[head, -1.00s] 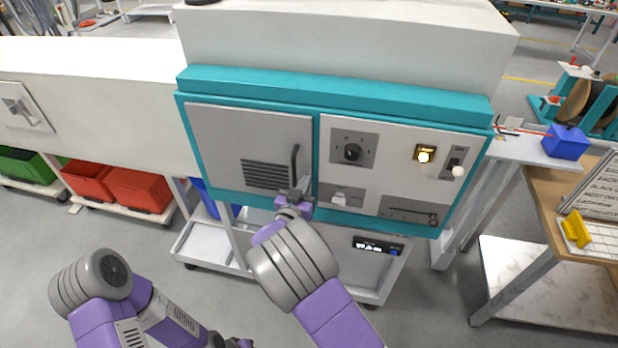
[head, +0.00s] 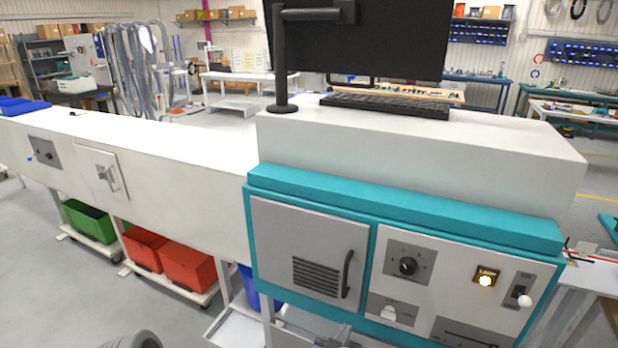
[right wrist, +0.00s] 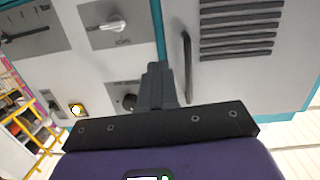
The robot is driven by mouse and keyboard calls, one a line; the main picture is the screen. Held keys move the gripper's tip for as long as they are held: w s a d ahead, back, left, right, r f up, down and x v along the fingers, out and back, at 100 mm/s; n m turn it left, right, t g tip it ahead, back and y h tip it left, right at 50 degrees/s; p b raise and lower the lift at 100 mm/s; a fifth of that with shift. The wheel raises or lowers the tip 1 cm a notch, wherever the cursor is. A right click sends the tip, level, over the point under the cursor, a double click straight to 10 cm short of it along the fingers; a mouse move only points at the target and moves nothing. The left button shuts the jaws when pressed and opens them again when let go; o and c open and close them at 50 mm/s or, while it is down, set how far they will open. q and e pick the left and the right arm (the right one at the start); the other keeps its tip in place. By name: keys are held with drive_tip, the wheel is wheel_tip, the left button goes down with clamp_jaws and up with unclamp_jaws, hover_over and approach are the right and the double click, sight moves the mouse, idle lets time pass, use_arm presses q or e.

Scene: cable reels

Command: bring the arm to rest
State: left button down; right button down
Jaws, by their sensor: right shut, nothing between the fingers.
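My right gripper (right wrist: 155,80) is shut and empty in the right wrist view. Its fingers point at the front of a teal-framed machine, beside the dark bar handle (right wrist: 187,65) of a vented grey door. I cannot tell the exact gap to the handle. In the head view only a sliver of my right arm's end shows at the bottom edge, below that door (head: 305,235) and its handle (head: 347,275). The door looks closed. A grey link of my left arm shows at the bottom left; my left gripper is out of view.
The machine's control panel has a knob (head: 408,266) and a lit yellow switch (head: 486,280). A monitor (head: 360,38) and keyboard (head: 385,105) stand on top. Red bins (head: 188,265) and a green bin (head: 90,221) sit low on the left. Floor is open at the lower left.

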drive_tip(key=s+d+f+n+g+y, duration=0.1)
drive_tip(key=s+d+f+g+y, duration=0.15)
drive_tip(key=f, duration=0.75)
drive_tip(key=s+d+f+n+g+y, duration=0.1)
drive_tip(key=s+d+f+g+y, duration=0.2)
drive_tip(key=f, duration=0.7)
drive_tip(key=s+a+f+g+y, duration=0.2)
drive_tip(key=s+f+g+y, duration=0.1)
drive_tip(key=s, duration=0.6)
drive_tip(key=s+a+f+g+y, duration=0.3)
drive_tip(key=s+g, duration=0.2)
drive_tip(key=s, duration=0.4)
drive_tip(key=shift+s+a+n, duration=0.15)
drive_tip(key=shift+s+n, duration=0.15)
drive_tip(key=shift+s, duration=0.05)
